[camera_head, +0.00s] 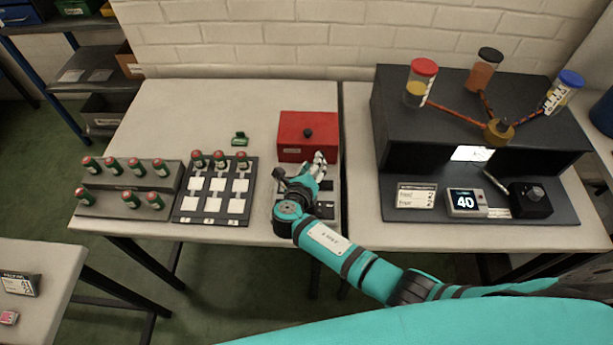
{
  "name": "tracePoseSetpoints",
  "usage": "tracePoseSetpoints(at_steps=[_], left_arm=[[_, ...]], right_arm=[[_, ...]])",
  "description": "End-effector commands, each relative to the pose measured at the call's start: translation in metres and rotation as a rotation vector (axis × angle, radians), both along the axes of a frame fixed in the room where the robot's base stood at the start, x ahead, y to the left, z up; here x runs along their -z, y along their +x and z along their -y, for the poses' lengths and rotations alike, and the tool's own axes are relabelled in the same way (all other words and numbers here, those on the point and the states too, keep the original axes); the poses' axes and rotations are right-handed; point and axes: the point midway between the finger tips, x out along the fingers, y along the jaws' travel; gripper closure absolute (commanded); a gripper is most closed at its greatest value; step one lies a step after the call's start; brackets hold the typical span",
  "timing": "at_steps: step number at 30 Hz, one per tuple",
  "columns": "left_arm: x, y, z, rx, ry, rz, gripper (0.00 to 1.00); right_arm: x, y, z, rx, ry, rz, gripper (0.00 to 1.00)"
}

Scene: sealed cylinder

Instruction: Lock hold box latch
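The hold box is the red box (320,123) with a black knob (307,132) on its lid. It stands at the back right of the left-hand table, and its lid looks closed. My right gripper (314,165) is at the front face of the red box, and its pale fingers reach up against or just before the lower front edge. The gripper and wrist hide the latch area, so I cannot tell how the latch stands. Whether the fingers are open or shut is too small to tell. My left gripper is not in view.
A black tray (184,203) with white squares and several red-capped green vials stands left, beside a grey rack (153,173) of more vials. A small green piece (240,138) lies behind. A black station (474,120) with three jars fills the right table. A dark panel lies under my wrist.

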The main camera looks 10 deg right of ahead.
Motion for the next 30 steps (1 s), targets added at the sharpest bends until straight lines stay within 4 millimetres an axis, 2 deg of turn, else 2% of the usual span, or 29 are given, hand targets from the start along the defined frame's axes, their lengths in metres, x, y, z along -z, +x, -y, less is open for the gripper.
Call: tracePoseSetpoints(at_steps=[1,6,14,26,29,30], left_arm=[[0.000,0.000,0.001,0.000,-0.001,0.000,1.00],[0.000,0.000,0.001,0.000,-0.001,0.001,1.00],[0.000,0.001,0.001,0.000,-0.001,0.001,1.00],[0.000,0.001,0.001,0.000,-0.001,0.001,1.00],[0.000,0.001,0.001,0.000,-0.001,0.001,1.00],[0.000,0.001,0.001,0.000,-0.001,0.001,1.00]], right_arm=[[-0.003,-0.011,-0.006,-0.002,0.004,-0.001,0.65],[-0.014,-0.040,-0.023,-0.001,0.002,0.000,0.65],[-0.024,-0.063,-0.036,-0.001,0.001,0.000,0.65],[-0.023,-0.067,-0.035,0.014,0.026,0.000,0.65],[-0.015,-0.080,-0.026,0.094,0.180,0.013,0.65],[-0.010,-0.090,-0.019,0.156,0.285,0.025,0.65]])
